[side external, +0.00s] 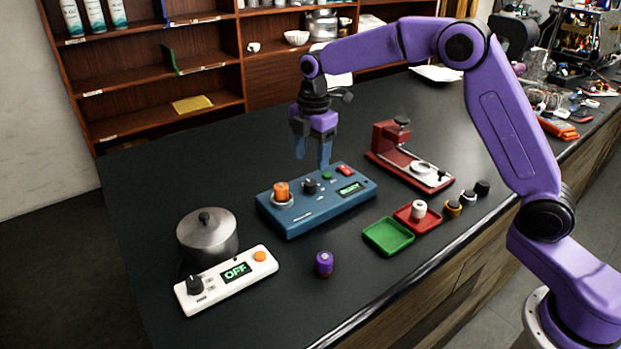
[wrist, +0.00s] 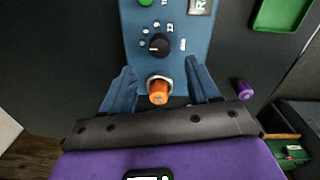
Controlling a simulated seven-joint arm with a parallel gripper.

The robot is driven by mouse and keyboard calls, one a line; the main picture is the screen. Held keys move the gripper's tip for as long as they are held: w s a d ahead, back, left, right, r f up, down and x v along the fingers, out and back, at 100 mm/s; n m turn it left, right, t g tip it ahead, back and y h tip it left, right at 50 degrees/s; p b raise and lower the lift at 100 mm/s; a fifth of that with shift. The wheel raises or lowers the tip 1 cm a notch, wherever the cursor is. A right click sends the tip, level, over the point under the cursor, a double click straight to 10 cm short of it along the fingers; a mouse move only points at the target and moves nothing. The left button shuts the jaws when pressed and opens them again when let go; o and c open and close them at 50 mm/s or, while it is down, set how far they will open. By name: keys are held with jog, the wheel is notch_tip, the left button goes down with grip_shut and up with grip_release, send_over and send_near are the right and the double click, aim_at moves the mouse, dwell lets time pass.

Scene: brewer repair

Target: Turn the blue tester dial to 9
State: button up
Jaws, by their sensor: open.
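The blue tester (side external: 328,207) lies on the black bench in the side external view. Its small black dial (side external: 310,186) sits on the top face, between an orange capped part (side external: 281,190) in a round metal seat and the lit display (side external: 350,189). In the wrist view the dial (wrist: 159,45) has a white pointer mark and small markings around it, too small to read. My gripper (side external: 312,160) is open and empty, above the tester. In the wrist view its fingers (wrist: 161,82) stand on either side of the orange part (wrist: 159,92), with the dial farther up the picture.
A white control box (side external: 225,281) reading OFF and a metal pot (side external: 207,238) stand at left. A purple cylinder (side external: 324,264), green tray (side external: 388,237), red tray (side external: 407,224) with a white part, several small cylinders and a red device (side external: 393,150) lie around the tester.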

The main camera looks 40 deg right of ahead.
aim_at(311, 183)
notch_tip(311, 183, down, 7)
jog(key=shift+w+f, duration=0.1)
jog(key=shift+f, duration=0.05)
dwell(0.4)
jog(key=c, duration=1)
jog(key=shift+c, duration=0.2)
